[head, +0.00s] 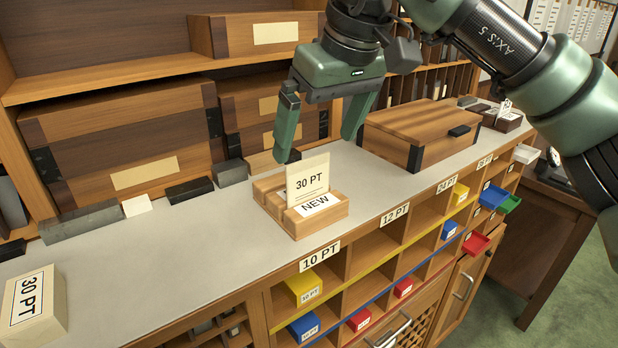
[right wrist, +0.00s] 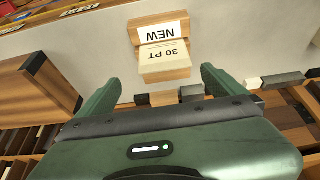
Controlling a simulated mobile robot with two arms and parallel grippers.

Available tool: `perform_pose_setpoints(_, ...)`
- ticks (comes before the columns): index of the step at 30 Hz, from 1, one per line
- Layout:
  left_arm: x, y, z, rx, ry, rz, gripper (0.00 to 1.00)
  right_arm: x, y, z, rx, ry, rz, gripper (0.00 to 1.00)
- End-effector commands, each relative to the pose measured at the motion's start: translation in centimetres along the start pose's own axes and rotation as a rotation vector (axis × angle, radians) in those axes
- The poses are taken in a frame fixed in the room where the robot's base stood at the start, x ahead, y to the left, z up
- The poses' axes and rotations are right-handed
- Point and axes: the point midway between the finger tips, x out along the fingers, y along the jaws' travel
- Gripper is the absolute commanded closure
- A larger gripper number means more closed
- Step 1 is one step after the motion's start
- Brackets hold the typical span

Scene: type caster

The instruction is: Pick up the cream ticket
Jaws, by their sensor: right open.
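The cream ticket (head: 308,178), marked 30 PT, stands upright in a slot of a small wooden holder (head: 320,217) labelled NEW, on the grey counter. In the right wrist view the ticket (right wrist: 165,55) shows beyond the gap between the fingers. My right gripper (head: 316,148) is open and empty, pointing down above and just behind the holder in the head view. Its fingers are spread wider than the ticket and appear apart from it. In the right wrist view the gripper (right wrist: 160,80) has a finger to each side of the holder. My left gripper is not in view.
A lidded wooden box (head: 420,132) stands right of the holder. A cream 30 PT block (head: 35,303) is at the counter's left end. Dark bars (head: 190,190) lie along the back, before wooden drawers (head: 120,140). Pigeonholes with coloured blocks (head: 305,287) lie below the front edge.

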Motion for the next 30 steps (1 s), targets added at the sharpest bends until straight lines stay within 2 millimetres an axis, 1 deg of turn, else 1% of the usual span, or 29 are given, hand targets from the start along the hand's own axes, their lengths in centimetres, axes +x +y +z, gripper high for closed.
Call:
perform_pose_setpoints(1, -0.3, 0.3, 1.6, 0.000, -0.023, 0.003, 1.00, 0.6, -0.1, 0.1, -0.001, -0.002, -0.001, 0.02)
perform_pose_setpoints(3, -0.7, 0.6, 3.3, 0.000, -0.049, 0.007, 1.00, 1.3, -0.2, 0.1, -0.001, -0.003, -0.002, 0.02)
perform_pose_setpoints(6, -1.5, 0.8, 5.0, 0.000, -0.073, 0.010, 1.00, 2.7, -0.4, 0.4, -0.001, -0.004, -0.003, 0.02)
perform_pose_setpoints(7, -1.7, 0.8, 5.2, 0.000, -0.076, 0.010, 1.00, 3.1, -0.5, 0.5, 0.000, -0.005, -0.003, 0.02)
perform_pose_setpoints(9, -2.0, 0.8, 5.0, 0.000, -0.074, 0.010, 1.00, 4.2, -0.6, 0.6, 0.001, -0.004, -0.003, 0.02)
perform_pose_setpoints(11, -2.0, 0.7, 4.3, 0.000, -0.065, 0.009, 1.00, 5.0, -0.6, 0.6, 0.001, -0.004, -0.003, 0.02)
perform_pose_setpoints(12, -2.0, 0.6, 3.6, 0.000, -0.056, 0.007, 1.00, 5.3, -0.6, 0.6, 0.001, -0.002, -0.003, 0.02)
perform_pose_setpoints(16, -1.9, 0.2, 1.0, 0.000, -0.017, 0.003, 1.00, 5.8, -0.6, 0.6, 0.002, 0.000, -0.003, 0.02)
perform_pose_setpoints(18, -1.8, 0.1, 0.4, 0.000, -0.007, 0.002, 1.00, 5.9, -0.6, 0.6, 0.002, 0.000, -0.003, 0.02)
perform_pose_setpoints(20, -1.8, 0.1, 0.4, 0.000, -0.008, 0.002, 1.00, 5.9, -0.6, 0.6, 0.002, 0.000, -0.003, 0.02)
perform_pose_setpoints(21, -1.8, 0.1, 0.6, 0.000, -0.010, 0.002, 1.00, 5.9, -0.6, 0.6, 0.002, 0.000, -0.003, 0.05)
perform_pose_setpoints(22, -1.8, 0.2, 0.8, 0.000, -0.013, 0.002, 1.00, 5.9, -0.6, 0.6, 0.002, 0.000, -0.003, 0.13)
perform_pose_setpoints(23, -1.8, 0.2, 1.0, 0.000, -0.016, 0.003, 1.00, 5.9, -0.6, 0.6, 0.002, 0.000, -0.003, 0.21)
perform_pose_setpoints(24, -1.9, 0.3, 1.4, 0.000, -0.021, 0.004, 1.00, 5.8, -0.6, 0.6, 0.002, 0.000, -0.003, 0.32)
perform_pose_setpoints(26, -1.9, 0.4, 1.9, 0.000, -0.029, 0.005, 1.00, 5.8, -0.6, 0.6, 0.002, 0.000, -0.003, 0.49)
perform_pose_setpoints(27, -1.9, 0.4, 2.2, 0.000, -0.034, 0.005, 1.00, 5.8, -0.6, 0.6, 0.002, 0.000, -0.003, 0.60)
perform_pose_setpoints(28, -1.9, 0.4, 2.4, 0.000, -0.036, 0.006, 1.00, 5.8, -0.6, 0.6, 0.002, -0.001, -0.003, 0.66)
perform_pose_setpoints(30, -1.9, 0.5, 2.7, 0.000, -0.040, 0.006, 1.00, 5.8, -0.6, 0.6, 0.002, -0.001, -0.003, 0.66)
